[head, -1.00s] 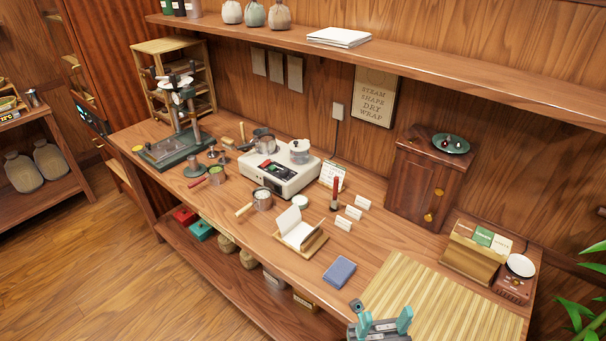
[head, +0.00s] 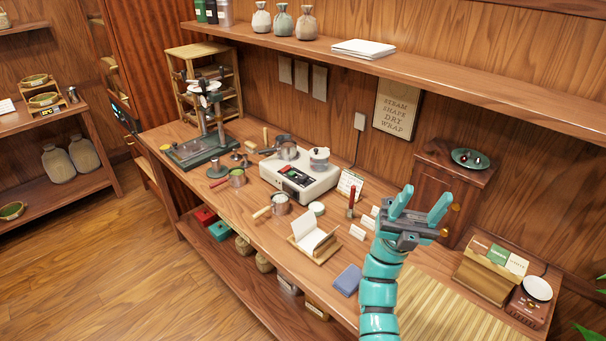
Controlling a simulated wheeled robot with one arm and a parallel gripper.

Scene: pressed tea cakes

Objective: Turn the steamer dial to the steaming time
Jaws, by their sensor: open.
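The steamer (head: 302,180) is a cream box on the workbench, left of centre. It carries a metal pot and a lidded white pot on top. A dark panel (head: 296,174) with small red and green marks is on it; the dial is too small to make out clearly. My gripper (head: 418,208) is raised over the right part of the bench, its teal fingers apart and empty. It is well to the right of the steamer and touches nothing. It hides part of the wooden cabinet and some white cards.
A small card stand (head: 350,184) and a red-handled tool (head: 351,201) stand right of the steamer. A saucepan (head: 279,204) and an open notebook (head: 314,237) are in front. A press (head: 205,140) stands at the left. A shelf (head: 400,65) overhangs the back.

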